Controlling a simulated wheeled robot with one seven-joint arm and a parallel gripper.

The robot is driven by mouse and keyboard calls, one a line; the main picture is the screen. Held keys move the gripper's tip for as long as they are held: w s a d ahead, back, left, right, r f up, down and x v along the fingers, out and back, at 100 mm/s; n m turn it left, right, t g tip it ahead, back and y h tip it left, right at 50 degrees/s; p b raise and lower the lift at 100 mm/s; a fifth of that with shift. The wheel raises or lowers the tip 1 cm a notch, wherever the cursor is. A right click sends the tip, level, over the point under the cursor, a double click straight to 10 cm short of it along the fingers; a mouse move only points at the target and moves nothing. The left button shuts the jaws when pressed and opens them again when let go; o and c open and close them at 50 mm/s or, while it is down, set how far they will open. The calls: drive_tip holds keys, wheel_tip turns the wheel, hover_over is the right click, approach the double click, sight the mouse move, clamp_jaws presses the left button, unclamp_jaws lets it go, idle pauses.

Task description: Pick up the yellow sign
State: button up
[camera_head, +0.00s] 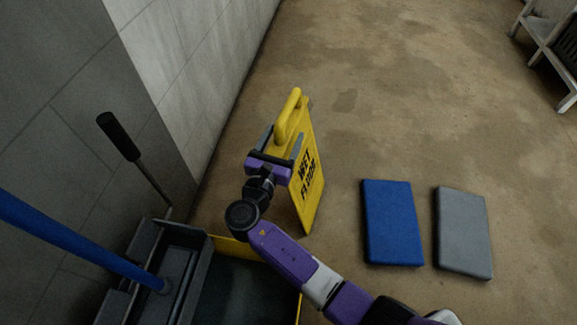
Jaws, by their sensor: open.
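The yellow sign (312,185) stands upright on the brown floor near the middle of the view. It has dark "WET FLOOR" lettering and a rounded yellow handle on top. My gripper (283,143) is at the upper left part of the sign, just below the handle. Its two grey fingers are spread apart, one on each side of the sign's upper edge as seen here. I cannot tell whether either finger touches the sign. My gripper and wrist hide part of the sign's left side.
A mop bucket (205,262) with a black-gripped lever (118,137) and a blue pole (75,240) stands at the lower left by the grey wall (190,60). A blue pad (392,222) and a grey pad (463,232) lie right. A rack (550,45) is top right. Floor beyond the sign is clear.

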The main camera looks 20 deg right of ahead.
drive_tip(key=shift+c, duration=0.3)
clamp_jaws()
drive_tip(key=shift+r, duration=0.1)
